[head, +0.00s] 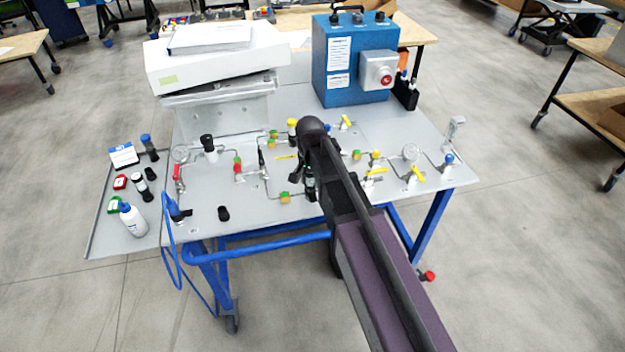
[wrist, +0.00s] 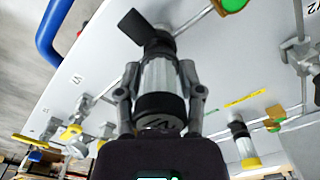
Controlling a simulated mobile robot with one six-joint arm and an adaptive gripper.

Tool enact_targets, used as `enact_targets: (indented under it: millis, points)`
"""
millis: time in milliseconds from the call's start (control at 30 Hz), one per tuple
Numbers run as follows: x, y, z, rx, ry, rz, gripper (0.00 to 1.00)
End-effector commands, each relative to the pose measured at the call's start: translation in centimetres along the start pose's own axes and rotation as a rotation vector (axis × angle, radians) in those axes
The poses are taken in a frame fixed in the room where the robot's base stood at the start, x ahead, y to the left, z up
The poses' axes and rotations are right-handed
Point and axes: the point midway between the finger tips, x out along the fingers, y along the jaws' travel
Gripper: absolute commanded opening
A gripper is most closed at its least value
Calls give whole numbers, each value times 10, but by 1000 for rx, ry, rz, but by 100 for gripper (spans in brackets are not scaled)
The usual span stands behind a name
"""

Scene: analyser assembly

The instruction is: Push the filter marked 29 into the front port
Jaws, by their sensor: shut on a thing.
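My gripper (wrist: 159,84) is shut on a pale grey cylinder with a black end cap, taken as the filter (wrist: 160,103), in the wrist view. One grey finger lies on each side of it. No number 29 can be read on it. At its far end is a dark block (wrist: 146,27) close to the panel; whether the filter touches or enters a port there I cannot tell. In the head view my gripper (head: 309,183) is low over the middle of the panel (head: 255,222), largely hidden by my arm. The front port cannot be made out.
A side tray (head: 100,225) holds a white bottle (head: 132,219). A blue box (head: 345,60) stands behind.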

Motion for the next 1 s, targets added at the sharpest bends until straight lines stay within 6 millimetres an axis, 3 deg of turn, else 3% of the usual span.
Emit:
enact_targets:
  millis: [1000]
  points:
    - [6, 0, 0, 1, 0, 0, 0]
